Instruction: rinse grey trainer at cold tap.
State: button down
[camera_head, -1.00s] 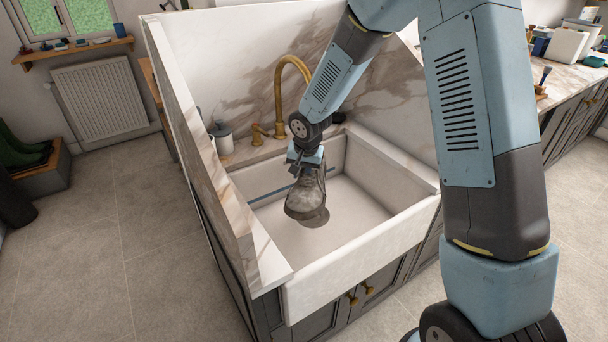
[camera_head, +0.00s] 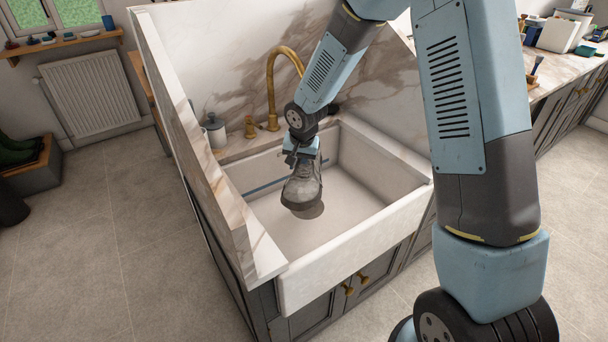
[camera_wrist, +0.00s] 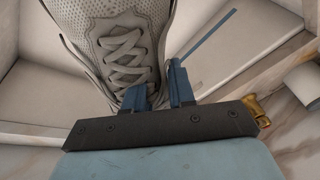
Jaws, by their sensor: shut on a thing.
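The grey trainer (camera_head: 302,187) hangs from my gripper (camera_head: 303,158) inside the white sink (camera_head: 350,246). In the wrist view the trainer (camera_wrist: 122,42) shows its laces and mesh upper. The blue fingers of my gripper (camera_wrist: 162,88) are shut on it near its laces. A dark patch shows on the basin floor just below the trainer. The brass tap (camera_head: 271,85) stands behind the sink, and its curved spout passes partly behind my arm. Whether water runs is hidden.
A tall marble side panel (camera_head: 205,160) closes the sink's left side, and a marble splashback (camera_head: 225,60) stands behind. A grey-white canister (camera_head: 216,131) and small brass handles (camera_head: 250,127) stand on the back ledge. The basin's right part is empty.

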aim_at(302, 183)
jog(key=shift+d, duration=0.2)
jog(key=shift+a, duration=0.35)
jog(key=shift+a, duration=0.25)
jog(key=shift+d, duration=0.15)
jog(key=shift+d, duration=0.5)
dwell(0.4)
jog(key=shift+s+d, duration=0.15)
jog(key=shift+s, duration=1.85)
jog(key=shift+s+d, duration=0.15)
jog(key=shift+s, duration=1.8)
